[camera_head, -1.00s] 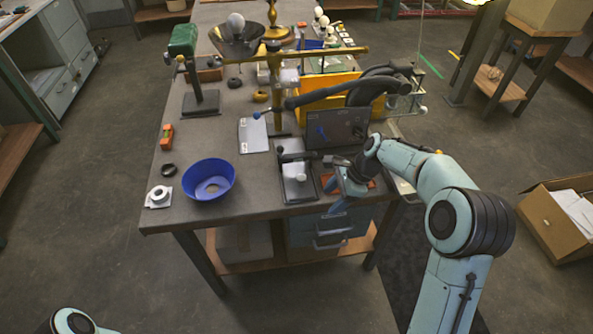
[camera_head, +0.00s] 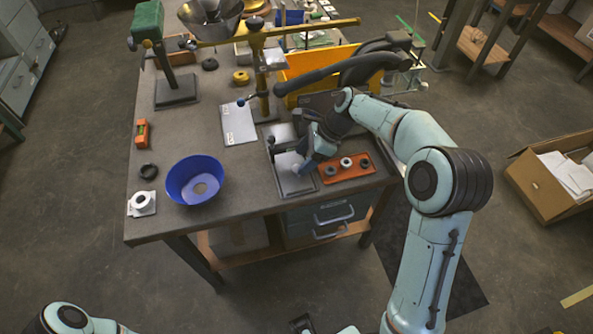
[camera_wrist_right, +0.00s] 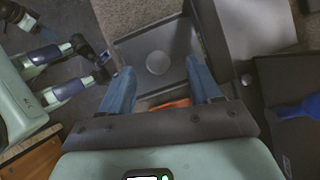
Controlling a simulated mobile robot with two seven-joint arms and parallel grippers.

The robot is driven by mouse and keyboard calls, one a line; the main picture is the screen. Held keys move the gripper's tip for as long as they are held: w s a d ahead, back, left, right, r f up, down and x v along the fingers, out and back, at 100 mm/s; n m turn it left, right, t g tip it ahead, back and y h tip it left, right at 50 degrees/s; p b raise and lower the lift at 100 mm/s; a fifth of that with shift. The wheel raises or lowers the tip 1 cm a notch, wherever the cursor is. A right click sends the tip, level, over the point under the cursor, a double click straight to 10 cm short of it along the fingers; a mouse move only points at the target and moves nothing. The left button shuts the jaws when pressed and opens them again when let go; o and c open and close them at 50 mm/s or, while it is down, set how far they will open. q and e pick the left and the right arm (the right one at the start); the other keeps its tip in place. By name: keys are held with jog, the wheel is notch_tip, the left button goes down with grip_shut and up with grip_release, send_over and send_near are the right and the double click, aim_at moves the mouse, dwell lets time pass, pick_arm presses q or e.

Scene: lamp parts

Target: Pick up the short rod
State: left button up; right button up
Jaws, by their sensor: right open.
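My right gripper (camera_head: 306,162) points down over the grey tray (camera_head: 297,188) at the front of the table. In the right wrist view, my right gripper (camera_wrist_right: 158,68) is open, its two blue fingers apart and nothing held between them. A pale round shape (camera_wrist_right: 158,62) shows on the grey tray (camera_wrist_right: 133,45) between and beyond the fingertips. It may be the end of an upright short rod; I cannot tell for sure. In the head view the gripper hides most of that spot. My left gripper is out of view; only part of my left arm shows at bottom left.
An orange tray (camera_head: 340,178) with small round parts lies right of the grey tray. A blue bowl (camera_head: 183,185) and a white ring-shaped part (camera_head: 141,203) stand to the left. A lamp stand with a brass bar (camera_head: 300,32) and a yellow bin (camera_head: 325,62) are behind.

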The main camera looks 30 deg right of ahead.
aim_at(297, 168)
jog(key=x, duration=0.5)
jog(key=shift+s+f, duration=0.2)
jog(key=shift+c, duration=0.3)
jog(key=c, duration=1)
jog(key=shift+c, duration=0.2)
jog(key=shift+r, duration=0.15)
